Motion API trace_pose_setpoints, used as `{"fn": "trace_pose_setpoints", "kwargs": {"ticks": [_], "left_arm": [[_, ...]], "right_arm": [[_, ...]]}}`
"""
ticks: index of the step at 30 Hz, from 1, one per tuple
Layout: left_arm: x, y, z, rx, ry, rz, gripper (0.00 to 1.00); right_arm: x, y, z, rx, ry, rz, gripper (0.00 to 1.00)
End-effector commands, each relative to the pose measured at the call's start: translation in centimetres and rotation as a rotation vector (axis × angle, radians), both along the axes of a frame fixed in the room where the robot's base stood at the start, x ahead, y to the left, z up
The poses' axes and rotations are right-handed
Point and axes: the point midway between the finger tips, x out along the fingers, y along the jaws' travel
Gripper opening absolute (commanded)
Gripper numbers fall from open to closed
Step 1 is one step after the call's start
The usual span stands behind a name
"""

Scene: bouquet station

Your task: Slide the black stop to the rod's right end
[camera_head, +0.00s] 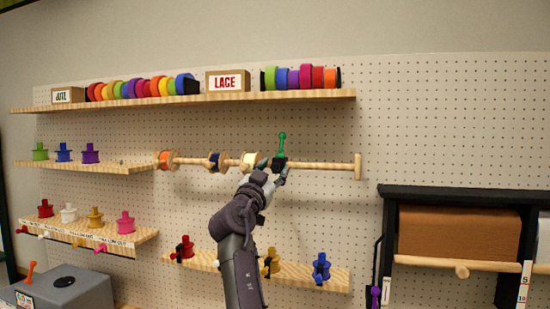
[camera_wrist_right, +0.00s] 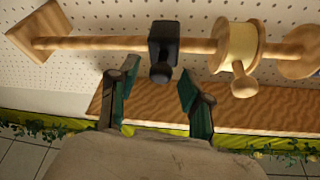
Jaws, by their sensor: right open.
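The black stop (camera_head: 279,163) sits on the wooden rod (camera_head: 325,165), right of the spools, with bare rod between it and the right end plate (camera_head: 358,167). In the right wrist view the stop (camera_wrist_right: 163,42) has a round black knob (camera_wrist_right: 160,73) facing me; the end plate (camera_wrist_right: 40,30) is at the left there. My right gripper (camera_head: 273,173) is open, its dark green fingers (camera_wrist_right: 158,82) on either side of the knob with gaps. My left gripper is not in view.
A cream spool (camera_head: 250,161), a dark blue spool (camera_head: 217,161) and an orange spool (camera_head: 167,160) are on the rod to the left. A shelf of ribbon rolls (camera_head: 300,95) is above, a lower shelf (camera_head: 305,275) below. A black paper-roll rack (camera_head: 390,215) stands at right.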

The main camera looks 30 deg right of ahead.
Motion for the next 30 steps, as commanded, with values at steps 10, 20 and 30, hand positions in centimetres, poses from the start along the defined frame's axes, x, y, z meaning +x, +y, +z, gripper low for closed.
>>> {"fn": "trace_pose_setpoints", "kwargs": {"ticks": [10, 20, 30], "left_arm": [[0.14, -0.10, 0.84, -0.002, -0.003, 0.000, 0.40], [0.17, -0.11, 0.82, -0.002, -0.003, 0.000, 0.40], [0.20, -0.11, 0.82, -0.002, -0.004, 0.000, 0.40]], "right_arm": [[0.79, -1.19, 0.49, 0.000, -0.001, 0.001, 0.49], [0.75, -1.16, 0.49, 0.000, -0.001, 0.001, 0.15], [0.75, -1.15, 0.49, 0.000, 0.000, 0.001, 0.00]]}}
